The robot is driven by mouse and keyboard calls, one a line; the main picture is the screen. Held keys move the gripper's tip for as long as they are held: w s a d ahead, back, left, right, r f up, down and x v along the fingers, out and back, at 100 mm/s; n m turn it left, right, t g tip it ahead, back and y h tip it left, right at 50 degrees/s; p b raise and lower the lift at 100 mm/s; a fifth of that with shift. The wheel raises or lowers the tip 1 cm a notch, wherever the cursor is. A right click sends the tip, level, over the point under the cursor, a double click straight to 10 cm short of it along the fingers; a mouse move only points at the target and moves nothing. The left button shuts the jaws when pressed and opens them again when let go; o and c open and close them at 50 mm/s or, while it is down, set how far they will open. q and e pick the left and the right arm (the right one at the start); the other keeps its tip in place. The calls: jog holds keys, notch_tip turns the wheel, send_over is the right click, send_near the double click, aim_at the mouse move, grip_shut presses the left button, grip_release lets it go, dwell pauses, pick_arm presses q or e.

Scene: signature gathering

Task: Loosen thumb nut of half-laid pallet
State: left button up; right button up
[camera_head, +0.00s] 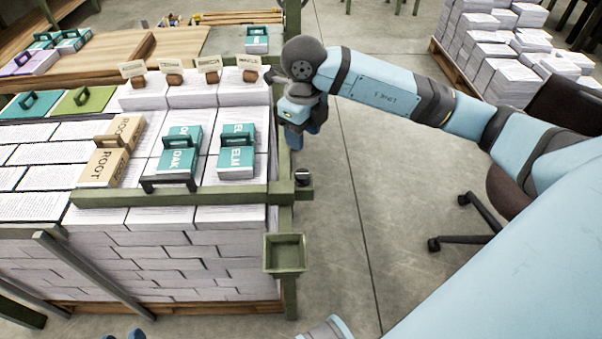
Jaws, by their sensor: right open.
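The half-laid pallet (160,309) carries a brick-like stack of paper blocks inside a green frame (170,195). A small dark knob with a pale top, which looks like the thumb nut (302,176), sits at the frame's right corner. My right gripper (293,138) points down beside the frame's right rail, a little beyond the knob and apart from it. It is open, and I see nothing between its fingers. Only small blue bits, perhaps of my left gripper (137,333), show at the bottom edge; their state cannot be told.
A green open box (285,252) hangs on the frame below the knob. Handled blocks marked ROOT (111,150), OAK (180,150) and ELM (236,152) stand on the stack. A chair (465,225) and another paper pallet (500,60) are to the right. Bare floor (345,215) lies between.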

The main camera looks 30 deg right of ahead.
aim_at(303, 174)
notch_tip(303, 174, down, 10)
jog(key=shift+f+b, duration=0.2)
jog(key=shift+b, duration=1)
jog(key=shift+f, duration=0.8)
pick_arm(q)
jog(key=r+t, duration=0.1)
jog(key=d+r+h, duration=0.1)
jog(key=r, duration=0.1)
jog(key=w+d+r+t+h, duration=0.1)
jog(key=r, duration=0.1)
jog(key=shift+d+r+t, duration=0.15)
jog(key=shift+t, duration=0.15)
pick_arm(e)
jog(key=c, duration=0.6)
